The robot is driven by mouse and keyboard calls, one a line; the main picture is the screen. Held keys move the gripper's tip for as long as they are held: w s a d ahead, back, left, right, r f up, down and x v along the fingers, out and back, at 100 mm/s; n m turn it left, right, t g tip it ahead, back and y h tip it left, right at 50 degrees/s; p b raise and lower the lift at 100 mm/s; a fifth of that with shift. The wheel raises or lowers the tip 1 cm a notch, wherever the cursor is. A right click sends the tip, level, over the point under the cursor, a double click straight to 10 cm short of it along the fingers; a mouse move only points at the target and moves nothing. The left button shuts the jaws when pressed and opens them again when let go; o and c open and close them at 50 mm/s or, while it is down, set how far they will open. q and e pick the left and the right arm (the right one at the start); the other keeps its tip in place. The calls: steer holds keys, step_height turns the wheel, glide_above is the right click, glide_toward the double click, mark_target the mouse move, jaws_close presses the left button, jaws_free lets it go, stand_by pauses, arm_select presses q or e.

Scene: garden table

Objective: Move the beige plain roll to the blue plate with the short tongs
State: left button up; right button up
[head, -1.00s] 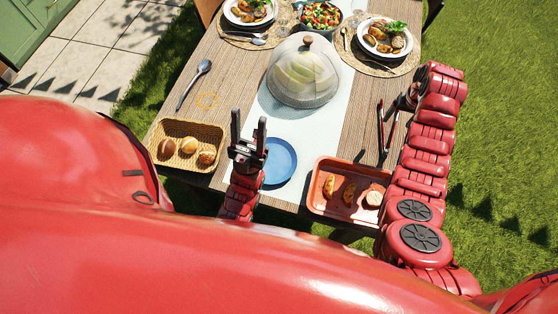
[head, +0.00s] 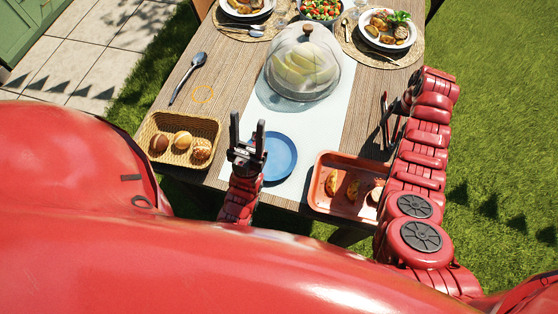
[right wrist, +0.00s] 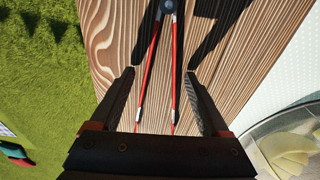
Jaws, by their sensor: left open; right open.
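The beige plain roll looks to be the middle roll (head: 182,138) of three in the wicker basket (head: 212,131) at the left of the table. The blue plate (head: 281,155) is empty, on the pale runner near the front edge. The red-handled tongs (head: 385,122) lie on the wood at the right, partly hidden by my right arm. In the right wrist view the tongs (right wrist: 148,75) lie between the spread fingers of my right gripper (right wrist: 160,73), which is open and not closed on them. My left gripper (head: 247,120) is open and empty, just left of the blue plate.
A terracotta tray (head: 318,191) with several food pieces sits front right, partly behind my right arm. A glass dome (head: 303,65) stands on the runner (head: 335,125). A spoon (head: 190,76) lies left. Set plates (head: 388,29) and a salad bowl (head: 320,9) are at the back.

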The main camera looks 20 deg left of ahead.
steer(key=shift+w+f, duration=0.1)
steer(key=shift+f, duration=0.35)
steer(key=shift+c, duration=0.2)
steer(key=c, duration=0.7)
steer(key=shift+o, duration=0.2)
steer(key=shift+r, duration=0.1)
step_height(320, 180, up, 12)
steer(key=p, duration=0.5)
